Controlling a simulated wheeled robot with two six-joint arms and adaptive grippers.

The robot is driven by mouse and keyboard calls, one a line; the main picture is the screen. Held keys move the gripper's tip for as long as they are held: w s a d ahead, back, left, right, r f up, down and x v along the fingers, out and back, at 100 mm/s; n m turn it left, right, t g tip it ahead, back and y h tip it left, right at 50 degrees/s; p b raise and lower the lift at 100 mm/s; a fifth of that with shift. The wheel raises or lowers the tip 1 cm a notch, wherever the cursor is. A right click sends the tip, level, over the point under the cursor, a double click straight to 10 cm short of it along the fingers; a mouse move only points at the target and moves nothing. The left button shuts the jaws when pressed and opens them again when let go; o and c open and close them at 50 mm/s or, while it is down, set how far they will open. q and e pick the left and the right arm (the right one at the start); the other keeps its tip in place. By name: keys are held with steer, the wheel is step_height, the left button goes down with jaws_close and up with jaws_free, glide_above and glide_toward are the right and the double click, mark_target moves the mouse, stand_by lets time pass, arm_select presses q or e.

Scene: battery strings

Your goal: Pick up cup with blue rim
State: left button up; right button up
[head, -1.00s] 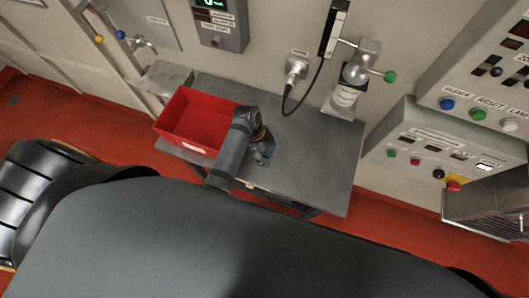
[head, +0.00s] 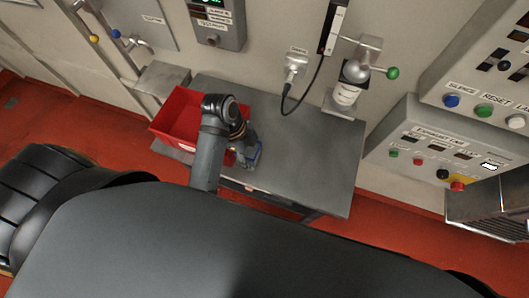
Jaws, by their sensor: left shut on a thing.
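My left gripper (head: 252,156) is over the front middle of the grey table, just right of the red bin, with its arm coming up from below. It is shut on the cup with the blue rim (head: 257,151), of which only a small blue patch shows at the fingers. The rest of the cup is hidden by the gripper, and I cannot tell whether it touches the table. My right gripper is not in view.
The red bin (head: 165,121) stands at the table's left end, partly behind my left arm. The grey table (head: 310,165) is clear on its right side. A black cable hangs from a wall socket (head: 296,64).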

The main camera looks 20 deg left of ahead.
arm_select(q)
steer(key=s+a+r, duration=0.3)
steer(key=s, duration=0.4)
steer(key=shift+a+b, duration=0.25)
steer(key=shift+b, duration=0.05)
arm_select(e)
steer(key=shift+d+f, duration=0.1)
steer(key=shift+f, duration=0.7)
